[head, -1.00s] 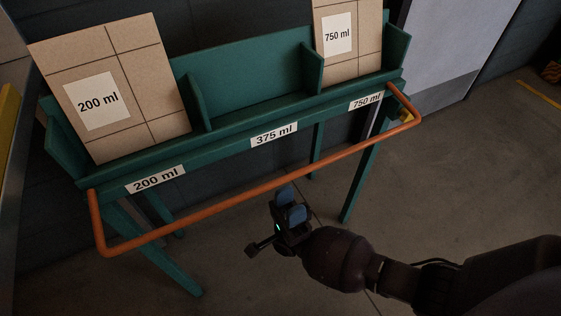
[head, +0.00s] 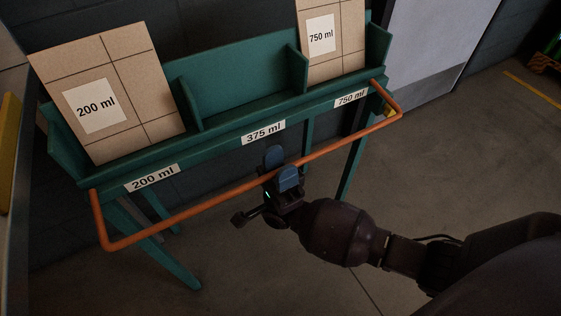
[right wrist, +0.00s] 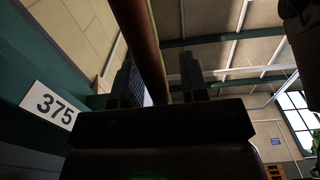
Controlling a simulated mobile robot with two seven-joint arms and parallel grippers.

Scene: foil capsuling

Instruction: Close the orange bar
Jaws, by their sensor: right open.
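The orange bar (head: 190,212) is a long rail with bent ends, standing out from the front of the green rack (head: 236,92) and below its label strip. My right gripper (head: 280,167) is at the middle of the bar, below the 375 ml label (head: 263,132). Its two blue-padded fingers are open, one on each side of the bar. In the right wrist view the bar (right wrist: 147,45) runs down between the two dark fingers, with a gap to the right finger. Whether a finger touches the bar I cannot tell. My left gripper is not in view.
A 200 ml carton (head: 108,92) stands in the rack's left bay and a 750 ml carton (head: 331,45) in the right bay. The middle bay is empty. The floor (head: 450,150) to the right is clear.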

